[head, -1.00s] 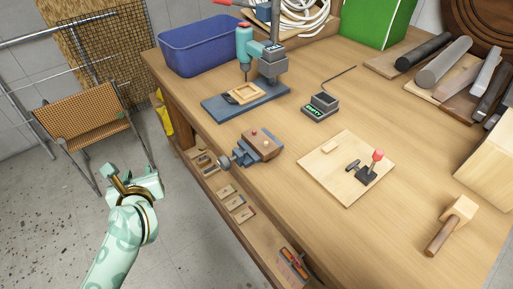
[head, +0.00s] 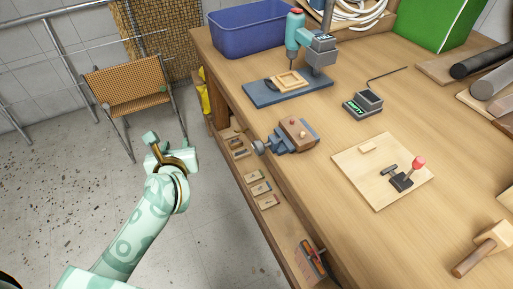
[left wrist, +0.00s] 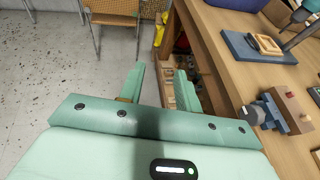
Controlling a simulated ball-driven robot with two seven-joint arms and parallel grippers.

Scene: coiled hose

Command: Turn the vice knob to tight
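The vice (head: 297,132) is fixed at the bench's front edge, with a wooden-topped jaw and a blue-grey body. Its round grey knob (head: 259,148) sticks out past the edge towards my left gripper (head: 168,150). My left gripper is left of the knob, over the floor, and clear of it. In the left wrist view the two fingers (left wrist: 160,85) stand apart with nothing between them. The vice (left wrist: 287,108) and its knob (left wrist: 252,117) are to the right of the fingers there. My right gripper is in neither view.
The workbench (head: 330,225) fills the right side. A drill press (head: 318,50) and blue bin (head: 250,32) stand behind the vice; a board with a red-knobbed lever (head: 385,170) lies to its right. A lower shelf (head: 262,192) runs below. A chair (head: 125,90) stands at back left.

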